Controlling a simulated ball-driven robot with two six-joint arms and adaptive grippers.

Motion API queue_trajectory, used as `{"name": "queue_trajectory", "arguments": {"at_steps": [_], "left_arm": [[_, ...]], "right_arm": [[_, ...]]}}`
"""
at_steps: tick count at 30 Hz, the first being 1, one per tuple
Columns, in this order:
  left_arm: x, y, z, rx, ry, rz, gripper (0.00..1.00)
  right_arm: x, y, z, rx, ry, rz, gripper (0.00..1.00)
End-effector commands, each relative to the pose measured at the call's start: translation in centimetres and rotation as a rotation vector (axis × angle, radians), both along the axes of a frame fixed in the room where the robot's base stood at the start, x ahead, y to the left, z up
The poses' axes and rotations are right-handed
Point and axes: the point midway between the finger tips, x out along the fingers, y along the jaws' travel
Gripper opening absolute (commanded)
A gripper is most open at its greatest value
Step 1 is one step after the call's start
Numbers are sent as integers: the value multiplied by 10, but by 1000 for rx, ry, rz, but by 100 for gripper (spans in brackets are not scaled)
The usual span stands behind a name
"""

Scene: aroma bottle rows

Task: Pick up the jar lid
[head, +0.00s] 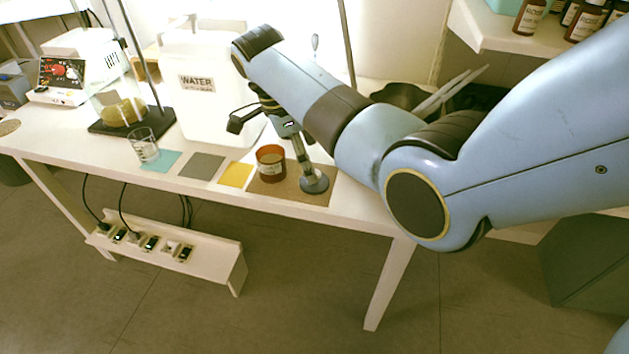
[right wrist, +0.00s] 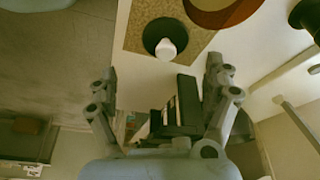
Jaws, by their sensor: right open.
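The jar lid, a dark round disc with a pale upright knob, lies on the cork mat in the head view (head: 315,184). It also shows in the right wrist view (right wrist: 153,31), ahead of the fingertips and roughly between them. The open amber jar (head: 270,166) stands just left of the lid on the same mat; part of its rim shows in the right wrist view (right wrist: 228,15). My right gripper (right wrist: 160,82) is open and empty, with its fingers apart. In the head view my right arm partly hides it above the lid. My left gripper is not in view.
A cork mat (head: 268,189) lies near the table's front edge. Left of it are yellow (head: 236,175), grey (head: 203,167) and teal squares, with a glass beaker (head: 145,146). A large white WATER container (head: 195,110) stands behind. A dark bowl (head: 403,95) is at the back right.

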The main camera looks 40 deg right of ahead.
Motion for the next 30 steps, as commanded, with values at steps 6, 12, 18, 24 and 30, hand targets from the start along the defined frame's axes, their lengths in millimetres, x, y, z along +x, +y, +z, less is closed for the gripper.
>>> {"name": "queue_trajectory", "arguments": {"at_steps": [6,12,18,24,30], "left_arm": [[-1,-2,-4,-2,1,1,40],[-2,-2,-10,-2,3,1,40],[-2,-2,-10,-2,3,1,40],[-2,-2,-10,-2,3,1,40],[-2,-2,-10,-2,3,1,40]], "right_arm": [[0,-7,-20,-1,1,1,84],[0,-17,-50,1,1,2,84],[-1,-19,-57,2,-1,2,84],[-1,-19,-57,1,-1,2,75],[-1,-19,-57,2,-1,2,49]]}}
